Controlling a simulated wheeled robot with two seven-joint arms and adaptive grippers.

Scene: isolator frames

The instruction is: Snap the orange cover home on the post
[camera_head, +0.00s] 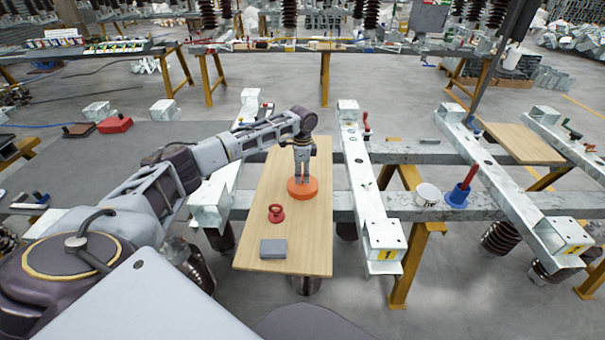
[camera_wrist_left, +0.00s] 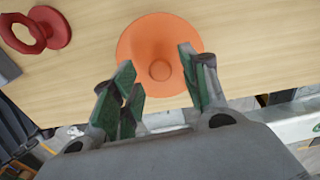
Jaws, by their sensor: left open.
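The orange cover (camera_head: 302,191) is a round disc at the right side of a wooden board. In the left wrist view the cover (camera_wrist_left: 145,35) shows a raised round knob at its middle. My left gripper (camera_head: 302,178) points down over the cover. In the left wrist view its open fingers (camera_wrist_left: 157,66) stand to either side of the knob, with nothing clearly gripped. Whether the fingertips touch the cover cannot be told. No post can be made out; anything under the cover is hidden. My right gripper is not in view.
The wooden board (camera_head: 254,216) also carries a red ring-like part (camera_head: 276,214) and a grey block (camera_head: 273,249) nearer me. A pale steel beam (camera_head: 369,200) runs along its right. A white cup (camera_head: 427,195) and a blue-based red tool (camera_head: 458,197) stand farther right.

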